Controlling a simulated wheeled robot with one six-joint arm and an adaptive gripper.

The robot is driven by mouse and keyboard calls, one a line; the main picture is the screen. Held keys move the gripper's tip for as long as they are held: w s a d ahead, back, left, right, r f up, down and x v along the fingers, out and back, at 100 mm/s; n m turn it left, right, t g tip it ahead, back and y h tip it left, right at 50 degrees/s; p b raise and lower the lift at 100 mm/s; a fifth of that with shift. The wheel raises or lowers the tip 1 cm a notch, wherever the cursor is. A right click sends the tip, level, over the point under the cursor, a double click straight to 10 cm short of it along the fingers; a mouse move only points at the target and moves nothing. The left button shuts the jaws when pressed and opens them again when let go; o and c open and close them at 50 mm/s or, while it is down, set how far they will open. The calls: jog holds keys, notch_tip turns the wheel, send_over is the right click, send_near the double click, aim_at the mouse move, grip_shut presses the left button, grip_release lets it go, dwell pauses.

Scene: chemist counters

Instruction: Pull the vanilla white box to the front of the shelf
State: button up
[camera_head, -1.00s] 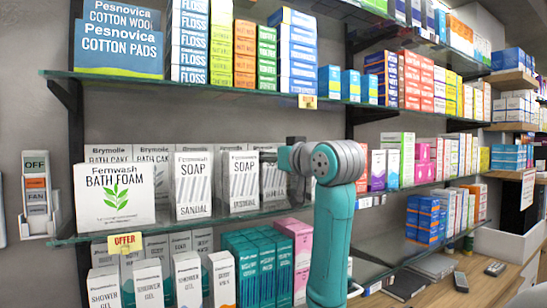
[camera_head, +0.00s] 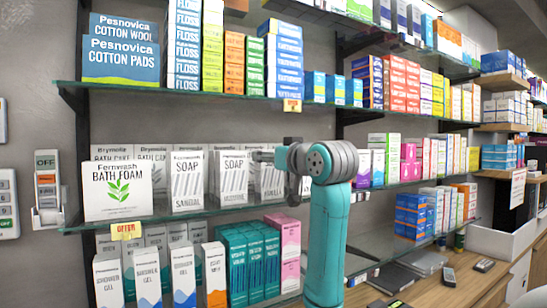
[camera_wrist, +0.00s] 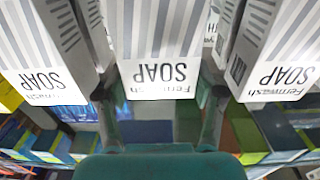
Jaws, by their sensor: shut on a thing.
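A white Fernwash soap box with grey stripes (camera_wrist: 158,60) stands between the two fingers of my gripper (camera_wrist: 160,112) in the wrist view, upside down there. My gripper is shut on it. In the head view my gripper (camera_head: 284,172) is at the middle shelf, and a white striped box (camera_head: 268,182) shows partly behind it. The scent name on the held box is hidden, so I cannot read whether it says vanilla. Two like soap boxes stand to its left in the head view, one marked sandal (camera_head: 187,182) and a second beside it (camera_head: 232,178).
In the wrist view soap boxes stand close on both sides, left (camera_wrist: 45,50) and right (camera_wrist: 280,50). A bath foam box (camera_head: 117,190) stands farther left on the glass shelf (camera_head: 170,217). Purple and green boxes (camera_head: 377,165) stand right of my gripper. Another glass shelf lies above.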

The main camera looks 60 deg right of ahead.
jog(key=shift+s, duration=0.2)
jog(key=o, duration=1.3)
jog(key=shift+a, duration=0.1)
jog(key=shift+c, duration=0.2)
jog(key=v, duration=0.7)
jog(key=shift+s+a, duration=0.2)
jog(key=shift+s, duration=0.15)
jog(key=shift+s+d, duration=0.2)
jog(key=shift+d, duration=0.1)
